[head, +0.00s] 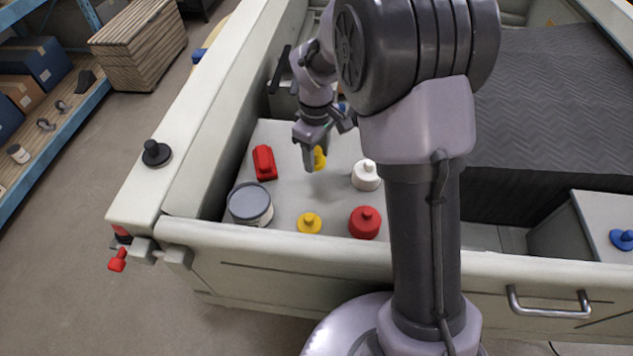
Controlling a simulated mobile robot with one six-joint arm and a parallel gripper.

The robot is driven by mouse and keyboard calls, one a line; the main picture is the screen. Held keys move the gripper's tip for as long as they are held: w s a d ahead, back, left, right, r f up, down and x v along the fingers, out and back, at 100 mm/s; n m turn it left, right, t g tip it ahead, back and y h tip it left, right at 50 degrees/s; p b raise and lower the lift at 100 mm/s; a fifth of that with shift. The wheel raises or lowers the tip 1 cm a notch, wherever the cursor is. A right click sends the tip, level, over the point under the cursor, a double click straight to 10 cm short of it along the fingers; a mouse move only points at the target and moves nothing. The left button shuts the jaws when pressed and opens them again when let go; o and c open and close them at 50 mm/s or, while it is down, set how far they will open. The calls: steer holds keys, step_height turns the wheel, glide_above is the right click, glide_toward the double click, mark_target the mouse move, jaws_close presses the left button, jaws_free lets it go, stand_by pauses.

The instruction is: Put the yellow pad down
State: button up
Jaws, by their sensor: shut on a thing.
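My gripper (314,158) is shut on a yellow pad (320,157), over the back part of the pale surface (288,187). The gripper's finger covers the left side of this pad. I cannot tell whether the pad touches the surface or hangs just above it. A second yellow piece (309,223), round with a knob on top, sits on the surface nearer the front wall.
Around the gripper stand a red block (264,163), a white knobbed piece (366,175), a red knobbed piece (365,222) and a grey-lidded tin (250,205). Raised walls (290,236) border the surface. Bare room shows at its middle.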

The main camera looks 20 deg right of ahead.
mark_target(317, 181)
step_height(317, 181, down, 7)
steer(key=shift+w+r+b, duration=0.1)
steer(key=shift+b, duration=0.8)
steer(key=shift+f, duration=0.25)
steer(key=o, duration=1.2)
steer(key=shift+r, duration=0.15)
